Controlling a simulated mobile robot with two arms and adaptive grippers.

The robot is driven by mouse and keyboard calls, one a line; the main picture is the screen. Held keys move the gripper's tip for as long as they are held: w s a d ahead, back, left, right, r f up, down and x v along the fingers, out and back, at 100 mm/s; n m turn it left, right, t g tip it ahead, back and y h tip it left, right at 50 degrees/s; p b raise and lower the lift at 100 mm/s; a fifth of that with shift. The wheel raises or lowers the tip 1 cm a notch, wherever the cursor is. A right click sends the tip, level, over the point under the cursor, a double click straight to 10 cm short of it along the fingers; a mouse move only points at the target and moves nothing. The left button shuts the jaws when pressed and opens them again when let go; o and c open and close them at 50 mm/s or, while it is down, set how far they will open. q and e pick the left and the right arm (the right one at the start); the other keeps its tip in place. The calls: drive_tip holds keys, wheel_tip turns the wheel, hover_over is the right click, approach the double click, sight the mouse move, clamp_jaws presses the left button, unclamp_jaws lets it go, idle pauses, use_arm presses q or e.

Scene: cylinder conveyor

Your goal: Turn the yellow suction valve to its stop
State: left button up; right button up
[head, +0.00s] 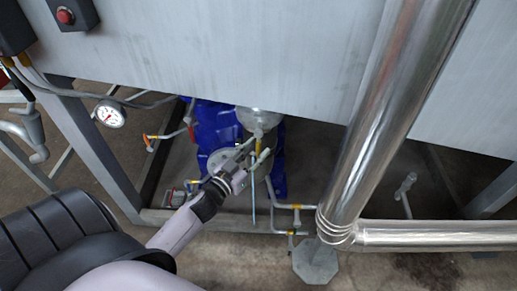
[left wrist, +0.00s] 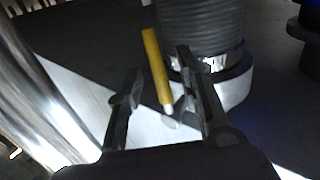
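The yellow valve handle (left wrist: 154,62) is a slim bar on a pale metal stem in the left wrist view. It appears between the two spread fingers of my left gripper (left wrist: 159,68), nearer the right finger. I see dark gaps on both sides of the bar, and I cannot tell its depth relative to the fingertips. In the head view my left gripper (head: 252,163) reaches in under the grey panel, close to a small yellow piece (head: 258,144), likely the same handle, mostly hidden. My right gripper is not in view.
A blue machine (head: 215,125) stands behind my left gripper. A thick shiny pipe (head: 375,120) slopes down on the right. The grey panel (head: 220,50) overhangs above. A pressure gauge (head: 110,114) is at left, and thin pipes (head: 292,222) run low beside the gripper.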

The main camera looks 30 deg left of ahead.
use_arm(q)
drive_tip(key=shift+w, duration=0.75)
drive_tip(key=shift+c, duration=0.4)
clamp_jaws()
